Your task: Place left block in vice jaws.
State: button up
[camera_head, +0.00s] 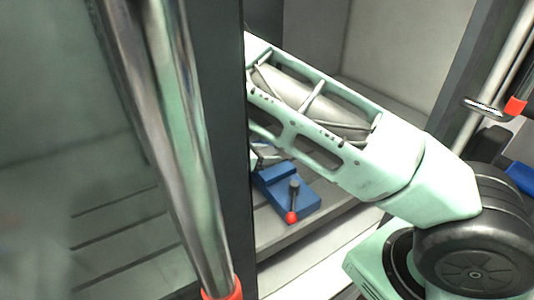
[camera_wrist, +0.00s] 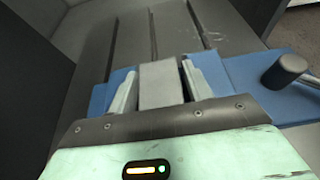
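In the wrist view, a grey block (camera_wrist: 161,84) stands between my gripper's two pale fingers (camera_wrist: 160,88). Narrow dark gaps show between finger and block near my palm; I cannot tell whether the fingertips touch it. The blue vice (camera_wrist: 235,76) lies beneath and to both sides, with its dark handle knob at right. The block appears to be over or at the vice; its lower end and the jaws are hidden. In the head view, the blue vice (camera_head: 289,188) sits on the machine bed, partly covered by my arm.
A slotted grey bed (camera_wrist: 130,35) extends behind the vice. In the head view, a dark door frame with a shiny vertical handle (camera_head: 180,130) stands left of my arm. The vice lever has a red knob (camera_head: 291,217). A pale sill (camera_head: 320,252) runs along the front.

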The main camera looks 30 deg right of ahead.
jog(key=shift+r, duration=0.15)
jog(key=b+v, duration=0.2)
jog(key=v, duration=0.5)
jog(key=shift+a+b, duration=0.25)
jog(key=shift+b, duration=0.15)
